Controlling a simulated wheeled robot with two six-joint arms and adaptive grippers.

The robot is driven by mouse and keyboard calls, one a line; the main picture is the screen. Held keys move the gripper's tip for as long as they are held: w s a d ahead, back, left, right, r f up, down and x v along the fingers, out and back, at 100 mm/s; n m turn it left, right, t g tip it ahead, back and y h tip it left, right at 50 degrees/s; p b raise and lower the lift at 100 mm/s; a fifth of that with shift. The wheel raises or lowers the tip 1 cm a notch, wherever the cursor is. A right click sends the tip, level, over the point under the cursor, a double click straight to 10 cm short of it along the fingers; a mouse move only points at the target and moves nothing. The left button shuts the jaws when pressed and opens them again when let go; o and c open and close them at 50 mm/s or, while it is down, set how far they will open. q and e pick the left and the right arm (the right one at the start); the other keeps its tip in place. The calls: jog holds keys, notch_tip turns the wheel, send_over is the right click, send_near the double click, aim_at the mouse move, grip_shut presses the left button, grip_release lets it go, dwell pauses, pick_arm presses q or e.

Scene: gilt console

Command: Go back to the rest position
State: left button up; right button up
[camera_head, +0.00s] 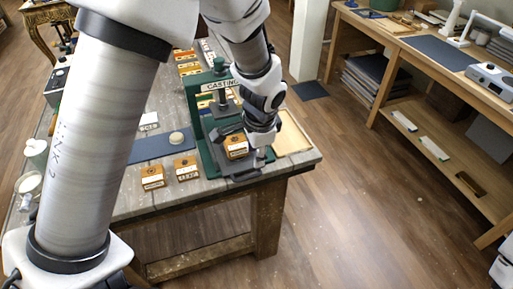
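My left arm comes in from the left, arches over the workbench and reaches down at the green press labelled CASTING (196,112). My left gripper (262,154) is low at the right side of the press, close beside an orange block (236,146) with a pale label on the press's base. The fingers are small and dark here, so I cannot tell whether they are open or touch the block. My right gripper is out of view; a white piece of my body shows at the lower right edge.
The wooden workbench (215,187) holds a blue mat (150,147) with a round pale piece, orange labelled blocks (187,168), and a wooden tray (292,134) right of the press. A second bench (415,55) with a lower shelf stands at right. Open floor (370,200) lies between.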

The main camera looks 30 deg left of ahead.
pick_arm(q)
jog(key=shift+d+r, duration=0.1)
jog(key=shift+r, duration=0.85)
jog(key=s+f+n+g+h+b, duration=0.1)
jog(key=s+f+n+g+b, duration=0.15)
jog(key=s+f, duration=1.25)
jog(key=s+f+n+g+h+b, duration=0.1)
jog(key=s+f+n+g+b, duration=0.15)
jog(key=s+f, duration=1.25)
jog(key=w+f+n+t, duration=0.2)
jog(key=w+n+t, duration=0.1)
jog(key=w, duration=0.4)
jog(key=shift+f+n+t, duration=0.3)
jog(key=shift+f+t, duration=0.1)
